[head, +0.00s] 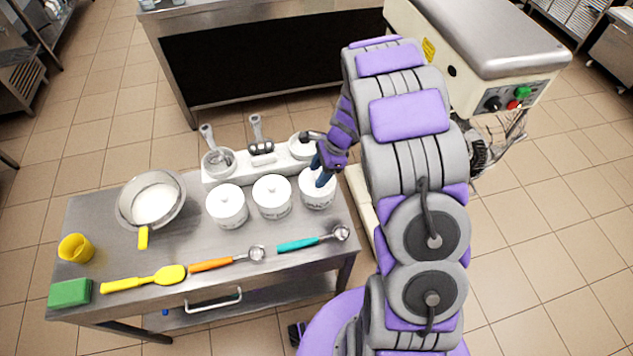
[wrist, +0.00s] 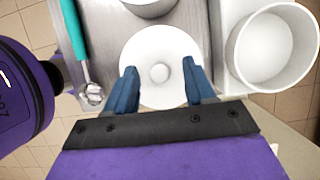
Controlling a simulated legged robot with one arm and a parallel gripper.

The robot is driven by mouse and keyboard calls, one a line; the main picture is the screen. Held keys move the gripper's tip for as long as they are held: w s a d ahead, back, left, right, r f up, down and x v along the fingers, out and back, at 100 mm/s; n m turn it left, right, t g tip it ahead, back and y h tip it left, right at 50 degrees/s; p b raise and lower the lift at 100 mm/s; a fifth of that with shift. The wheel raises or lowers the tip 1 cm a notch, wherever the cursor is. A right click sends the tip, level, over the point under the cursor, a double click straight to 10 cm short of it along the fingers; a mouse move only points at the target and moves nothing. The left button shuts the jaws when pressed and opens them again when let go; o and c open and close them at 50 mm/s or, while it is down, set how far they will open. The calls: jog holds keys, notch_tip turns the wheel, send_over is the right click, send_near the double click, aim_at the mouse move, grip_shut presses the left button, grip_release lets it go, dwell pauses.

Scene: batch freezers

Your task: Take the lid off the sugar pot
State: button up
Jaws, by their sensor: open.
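Three white lidded pots stand in a row on the steel table: a left pot (head: 227,207), a middle pot (head: 272,197) and a right pot (head: 317,190). Their dark lettering is too small to read surely, so I cannot tell which holds sugar. My gripper (head: 321,172) is over the right pot and partly hides its lid. In the wrist view, my gripper (wrist: 159,66) is open, with one blue finger on each side of that pot's round white lid (wrist: 160,45). The lid's small knob (wrist: 159,73) lies between the fingers, not visibly touched. The lid is on the pot.
Behind the pots is a white rack (head: 262,163) with metal tools and an open white container (wrist: 268,45). A teal-handled scoop (head: 312,240), orange-handled scoop (head: 225,261) and yellow spatula (head: 145,279) lie in front. A steel bowl (head: 128,205) stands left.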

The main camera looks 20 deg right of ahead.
jog(key=shift+f, duration=0.25)
grip_shut()
dwell(0.3)
jog(key=shift+r, duration=0.15)
